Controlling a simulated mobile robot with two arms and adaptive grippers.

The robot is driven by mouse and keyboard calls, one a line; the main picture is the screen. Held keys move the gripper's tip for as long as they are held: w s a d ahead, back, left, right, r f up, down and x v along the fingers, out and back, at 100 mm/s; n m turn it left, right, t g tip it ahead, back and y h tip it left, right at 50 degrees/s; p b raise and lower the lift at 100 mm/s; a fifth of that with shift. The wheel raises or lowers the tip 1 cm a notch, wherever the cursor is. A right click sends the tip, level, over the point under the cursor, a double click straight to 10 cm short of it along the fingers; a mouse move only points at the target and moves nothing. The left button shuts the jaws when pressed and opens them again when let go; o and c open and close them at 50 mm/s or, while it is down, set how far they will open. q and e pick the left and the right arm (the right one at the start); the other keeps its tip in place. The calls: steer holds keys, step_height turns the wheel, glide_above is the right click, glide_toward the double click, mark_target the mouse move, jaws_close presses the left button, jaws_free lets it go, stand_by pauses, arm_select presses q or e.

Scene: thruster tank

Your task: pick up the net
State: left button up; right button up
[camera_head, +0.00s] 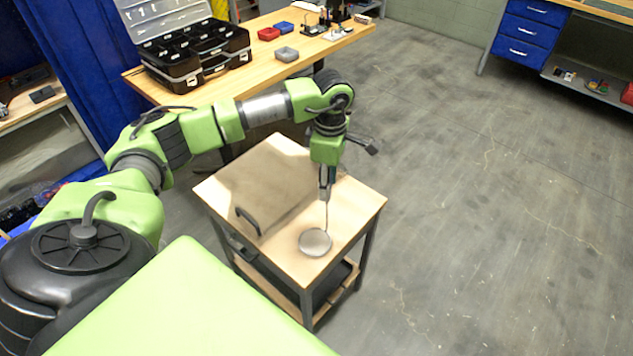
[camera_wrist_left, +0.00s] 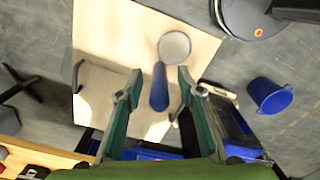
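The net (camera_head: 315,242) has a pale round hoop and lies on the small wooden table (camera_head: 362,204), near its front edge. In the left wrist view the net's blue handle (camera_wrist_left: 159,88) runs from the pale hoop (camera_wrist_left: 174,47) into the space between my fingers. In the left wrist view my left gripper (camera_wrist_left: 159,80) is open, with one finger on each side of the handle and gaps visible. Whether the fingers are down at handle height is unclear. My right gripper is not in view.
A tan lidded box (camera_head: 262,182) with a black handle covers much of the small table. A workbench (camera_head: 340,42) with a black organizer case (camera_head: 195,55) stands behind. A blue bucket (camera_wrist_left: 268,95) shows in the left wrist view. Floor to the right is clear.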

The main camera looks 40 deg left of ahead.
arm_select(q)
steer(key=shift+a+f+p, duration=0.2)
steer(key=shift+f+p, duration=0.15)
steer(key=shift+f, duration=1.2)
jaws_close()
steer(key=shift+r, duration=0.1)
